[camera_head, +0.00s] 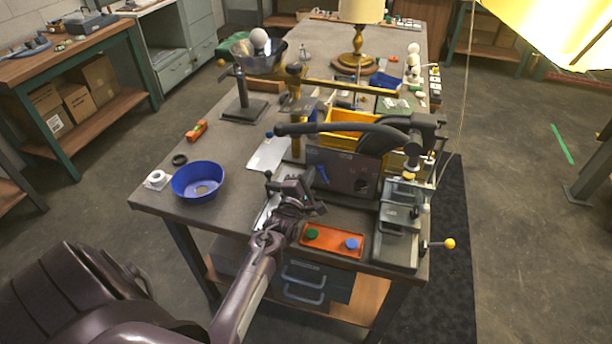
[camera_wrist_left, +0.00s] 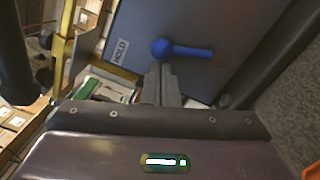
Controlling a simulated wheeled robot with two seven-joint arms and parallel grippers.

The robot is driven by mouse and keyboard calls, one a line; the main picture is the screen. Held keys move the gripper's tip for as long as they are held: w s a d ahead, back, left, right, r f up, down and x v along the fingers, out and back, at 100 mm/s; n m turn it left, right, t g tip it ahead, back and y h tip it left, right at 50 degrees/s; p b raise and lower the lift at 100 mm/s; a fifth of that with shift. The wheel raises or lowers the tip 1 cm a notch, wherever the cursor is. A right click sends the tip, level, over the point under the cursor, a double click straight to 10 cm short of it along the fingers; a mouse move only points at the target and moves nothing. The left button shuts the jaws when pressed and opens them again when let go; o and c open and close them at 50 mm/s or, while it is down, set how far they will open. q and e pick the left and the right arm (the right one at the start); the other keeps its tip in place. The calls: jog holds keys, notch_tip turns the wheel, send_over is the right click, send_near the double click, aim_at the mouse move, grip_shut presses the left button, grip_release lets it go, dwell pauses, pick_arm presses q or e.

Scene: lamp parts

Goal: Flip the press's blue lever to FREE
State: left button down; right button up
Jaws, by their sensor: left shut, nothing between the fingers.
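The blue lever (camera_head: 322,174) sits on the dark grey upright panel (camera_head: 345,168) of the press. In the left wrist view the lever (camera_wrist_left: 190,50) has a round knob at its left end, pointing toward a white HOLD label (camera_wrist_left: 121,51). No FREE label can be read. My left gripper (camera_head: 310,203) is in front of the panel. In the left wrist view its fingers (camera_wrist_left: 159,72) are shut and empty, with the tips right at the knob; whether they touch it I cannot tell. My right gripper is not in view.
An orange tray (camera_head: 332,252) with a green and a blue button-like part lies in front of the panel. A blue bowl (camera_head: 198,193) stands at the table's left. A black handle bar (camera_head: 340,130) runs above the panel. A yellow bin (camera_head: 345,117) is behind.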

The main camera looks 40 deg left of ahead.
pick_arm(q)
jog(key=m, duration=0.1)
jog(key=d+r+m+p, duration=0.1)
jog(key=d+m, duration=0.1)
jog(key=m, duration=0.1)
jog(key=shift+w+d+r+p, duration=0.1)
jog(key=shift+w+r+p, duration=0.15)
jog(key=shift+w+p, duration=0.1)
jog(key=d+m, duration=0.1)
jog(key=m, duration=0.1)
jog(key=d+m, duration=0.1)
jog(key=shift+w+r+m, duration=0.1)
jog(key=shift+w+m, duration=0.25)
jog(key=shift+m, duration=0.05)
jog(key=shift+d+g, duration=0.2)
jog(key=shift+g, duration=0.1)
jog(key=shift+w+d, duration=0.1)
jog(key=shift+d, duration=0.05)
